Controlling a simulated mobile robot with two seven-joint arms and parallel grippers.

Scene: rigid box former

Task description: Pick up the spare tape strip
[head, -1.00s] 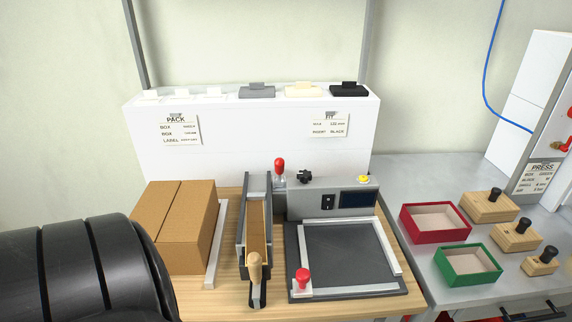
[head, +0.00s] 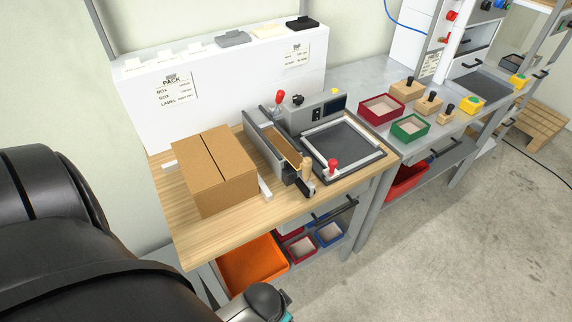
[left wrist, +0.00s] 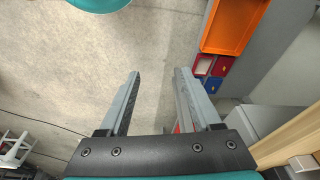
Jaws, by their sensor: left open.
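I cannot make out for certain which thing is the spare tape strip. Several small white, grey (head: 233,38), cream (head: 268,31) and black (head: 302,23) pieces lie along the top of the white panel (head: 240,75). A closed brown carton (head: 215,170) stands on the wooden bench. Right of it is a narrow grey holder with a tan insert (head: 279,145) and a wooden-handled lever. In the left wrist view my left gripper (left wrist: 155,72) is open and empty, above bare floor. My right gripper is not in view.
The wooden bench top (head: 200,238) is clear at its front left. Beneath it are an orange bin (head: 255,265) and smaller red and blue bins (head: 330,234). A grey framed machine (head: 345,145) and red (head: 382,107) and green (head: 410,129) trays stand to the right.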

